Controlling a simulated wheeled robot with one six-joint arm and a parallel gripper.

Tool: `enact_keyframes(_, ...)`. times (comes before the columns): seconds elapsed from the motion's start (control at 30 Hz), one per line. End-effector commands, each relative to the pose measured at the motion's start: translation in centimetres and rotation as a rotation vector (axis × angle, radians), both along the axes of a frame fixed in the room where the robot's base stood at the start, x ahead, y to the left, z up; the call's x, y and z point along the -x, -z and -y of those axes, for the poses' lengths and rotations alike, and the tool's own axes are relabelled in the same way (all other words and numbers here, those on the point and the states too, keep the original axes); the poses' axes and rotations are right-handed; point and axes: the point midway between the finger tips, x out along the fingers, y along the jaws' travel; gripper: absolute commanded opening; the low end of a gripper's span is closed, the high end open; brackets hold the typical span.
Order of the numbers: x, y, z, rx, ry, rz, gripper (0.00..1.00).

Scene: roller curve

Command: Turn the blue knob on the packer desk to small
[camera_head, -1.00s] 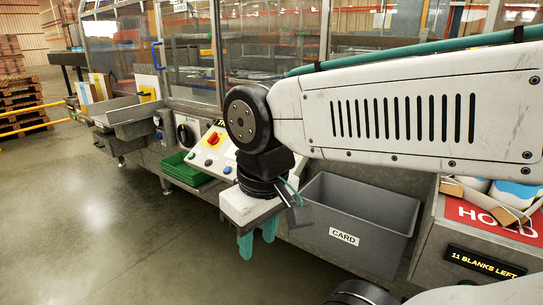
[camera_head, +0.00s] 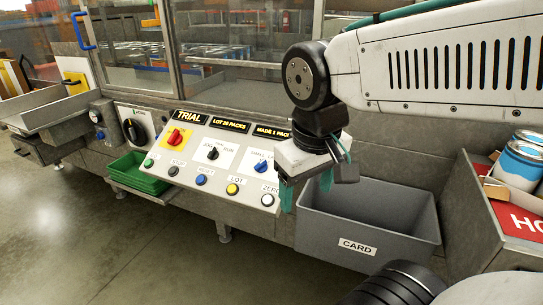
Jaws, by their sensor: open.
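The packer desk (camera_head: 223,183) is a sloped white panel in the middle of the head view. The blue knob (camera_head: 261,166) sits at its right side, under a label that reads partly as small. My gripper (camera_head: 305,191) points down with its green fingers apart, empty, at the right edge of the desk as seen here. In the picture it is right of and below the blue knob, and apart from it. The knob's exact pointing direction is too small to tell.
The desk also bears a red switch on yellow (camera_head: 176,138), a black knob (camera_head: 213,153) and a row of push buttons (camera_head: 201,180). A grey CARD bin (camera_head: 395,211) stands right, a green tray (camera_head: 139,172) left. Paint tins (camera_head: 519,163) stand far right. Open floor lies at lower left.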

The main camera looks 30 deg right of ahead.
Motion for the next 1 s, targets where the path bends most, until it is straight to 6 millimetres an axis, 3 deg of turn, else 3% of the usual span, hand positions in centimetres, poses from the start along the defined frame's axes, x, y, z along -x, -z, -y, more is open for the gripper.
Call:
enact_keyframes(0.27,-12.9,1.4,5.2,0.233,0.057,0.072,0.69)
enact_keyframes(0.4,-20.2,3.6,7.3,0.321,0.037,0.13,0.69)
enact_keyframes(0.6,-28.9,8.5,8.7,0.38,-0.028,0.201,0.69)
enact_keyframes(0.8,-33.4,12.3,8.8,0.383,-0.084,0.24,0.69)
enact_keyframes(1.0,-34.8,14.1,9.2,0.382,-0.099,0.248,0.69)
